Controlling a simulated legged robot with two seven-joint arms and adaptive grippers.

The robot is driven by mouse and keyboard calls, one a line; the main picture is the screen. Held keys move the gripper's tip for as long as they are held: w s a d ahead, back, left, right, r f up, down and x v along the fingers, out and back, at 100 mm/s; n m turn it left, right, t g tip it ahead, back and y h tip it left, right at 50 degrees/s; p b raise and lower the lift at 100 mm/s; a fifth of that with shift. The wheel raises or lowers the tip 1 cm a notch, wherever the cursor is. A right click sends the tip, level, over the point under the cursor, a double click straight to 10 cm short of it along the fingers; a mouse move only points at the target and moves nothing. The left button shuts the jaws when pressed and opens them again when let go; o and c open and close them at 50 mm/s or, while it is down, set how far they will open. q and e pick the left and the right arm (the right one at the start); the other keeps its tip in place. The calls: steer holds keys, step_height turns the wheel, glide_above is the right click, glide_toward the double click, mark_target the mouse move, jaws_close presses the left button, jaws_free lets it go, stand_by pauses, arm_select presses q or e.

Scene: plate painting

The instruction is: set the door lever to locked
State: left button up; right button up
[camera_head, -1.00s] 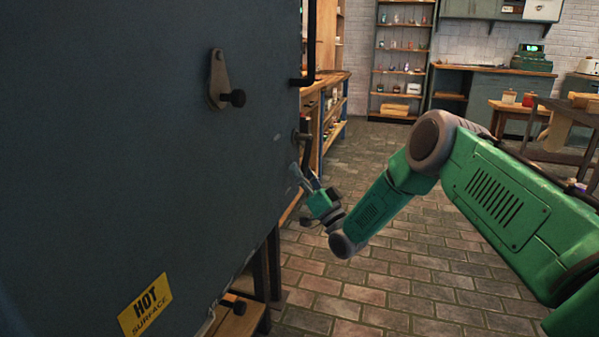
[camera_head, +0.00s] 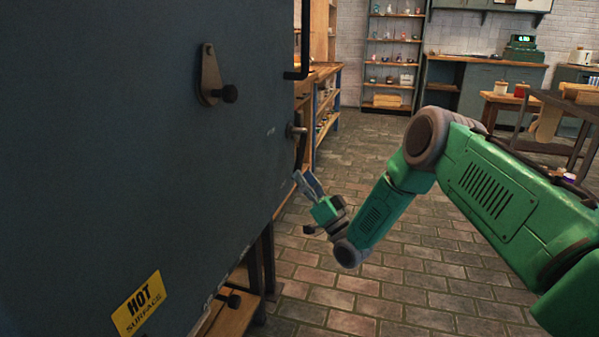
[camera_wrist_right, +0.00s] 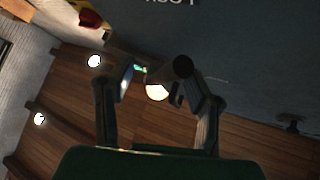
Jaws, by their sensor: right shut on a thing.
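The door lever (camera_head: 299,149) is a dark bar hanging from a round metal hub at the right edge of the big dark grey door (camera_head: 150,150). It points roughly down. My right gripper (camera_head: 305,180) is at the lever's lower end, its fingers pointing up towards it. In the right wrist view a dark rounded bar end (camera_wrist_right: 183,67) shows between the two fingers, and the gripper is shut on the lever. The exact contact is hidden in the head view. My left gripper is not in view.
A grey plate with a black knob (camera_head: 210,75) is on the door face. A yellow hot-surface label (camera_head: 139,304) is below. A wooden workbench (camera_head: 318,75) stands behind the door edge. The brick floor (camera_head: 400,290) is clear beneath my right arm.

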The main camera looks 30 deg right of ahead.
steer(key=a+b+v, duration=0.1)
steer(key=v, duration=1)
steer(key=shift+s+d+r, duration=0.2)
steer(key=shift+s+r, duration=0.1)
steer(key=shift+s, duration=0.2)
stand_by(0.6)
steer(key=v, duration=1.2)
